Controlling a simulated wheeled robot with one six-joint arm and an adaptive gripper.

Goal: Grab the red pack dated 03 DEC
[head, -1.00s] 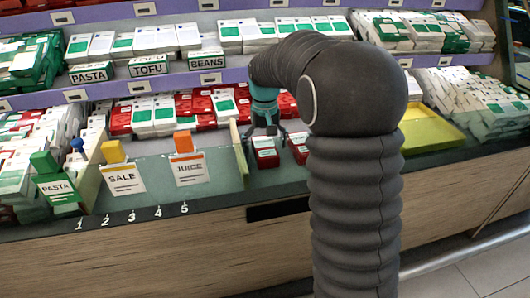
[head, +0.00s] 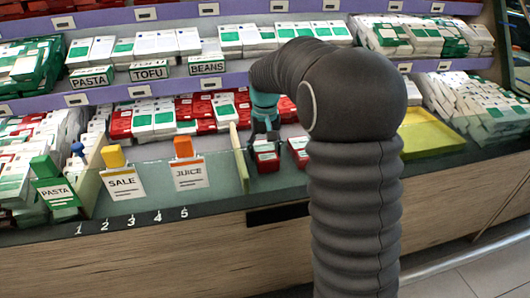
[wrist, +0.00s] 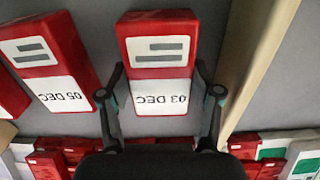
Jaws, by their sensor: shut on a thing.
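The red pack dated 03 DEC (wrist: 158,60) lies between the two fingers of my gripper (wrist: 160,72) in the wrist view, its white label upside down there. The fingers are closed against its left and right sides. In the head view the same pack (head: 266,158) sits low on the counter below my gripper (head: 266,142). A second red pack, dated 05 DEC (wrist: 50,62), lies to its left in the wrist view, apart from my gripper. In the head view this second pack (head: 298,148) is partly hidden by my arm.
A pale upright divider (wrist: 262,60) stands close beside the held pack; in the head view this divider (head: 239,157) is left of it. SALE (head: 122,182) and JUICE (head: 190,173) signs stand further left. A yellow tray (head: 432,133) is right. Stacked packs fill the shelves behind.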

